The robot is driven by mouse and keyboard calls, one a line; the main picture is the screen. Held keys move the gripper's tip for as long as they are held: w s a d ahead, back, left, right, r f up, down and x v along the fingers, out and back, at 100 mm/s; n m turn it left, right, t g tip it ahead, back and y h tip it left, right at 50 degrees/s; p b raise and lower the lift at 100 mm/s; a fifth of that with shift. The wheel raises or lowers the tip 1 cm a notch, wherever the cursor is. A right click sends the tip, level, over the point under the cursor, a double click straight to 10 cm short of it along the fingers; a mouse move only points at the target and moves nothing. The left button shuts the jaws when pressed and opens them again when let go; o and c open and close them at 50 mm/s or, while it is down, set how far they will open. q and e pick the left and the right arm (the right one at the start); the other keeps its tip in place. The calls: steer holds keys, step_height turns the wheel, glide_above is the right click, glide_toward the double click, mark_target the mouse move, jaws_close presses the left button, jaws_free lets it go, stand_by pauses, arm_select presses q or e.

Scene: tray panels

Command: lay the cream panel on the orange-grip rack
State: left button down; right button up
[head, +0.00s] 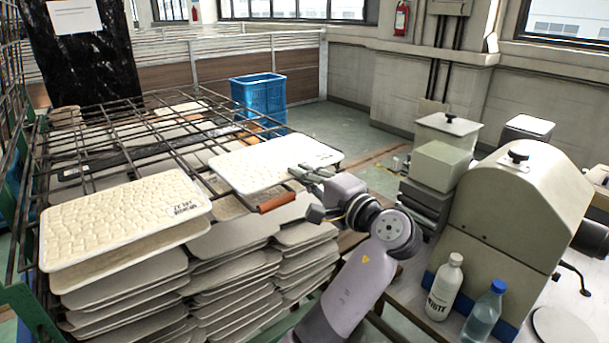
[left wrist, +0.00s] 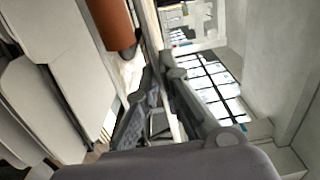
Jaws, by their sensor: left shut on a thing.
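The cream panel (head: 262,164) is pale and flat, and lies roughly level over the right part of the wire rack (head: 137,103). My left gripper (head: 304,174) is shut on the panel's near right edge. The rack's orange grip (head: 277,202) is just below and left of the gripper; it also shows in the left wrist view (left wrist: 112,22). I cannot tell whether the panel touches the rack bars. The left gripper's dark fingers (left wrist: 158,98) also show in the left wrist view. My right gripper is not in view.
Another cream panel (head: 122,213) with dark lettering lies at the left front. Stacks of panels (head: 232,272) stand under the rack. A blue crate (head: 258,92) is behind it. A white bottle (head: 444,288), a blue-capped bottle (head: 485,313) and a beige machine (head: 512,232) stand at the right.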

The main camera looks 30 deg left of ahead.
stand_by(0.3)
arm_select(q)
steer(key=c, duration=1.7)
jaws_free()
steer(key=shift+f, duration=0.45)
steer(key=shift+v, duration=3.5)
steer(key=shift+r, duration=0.1)
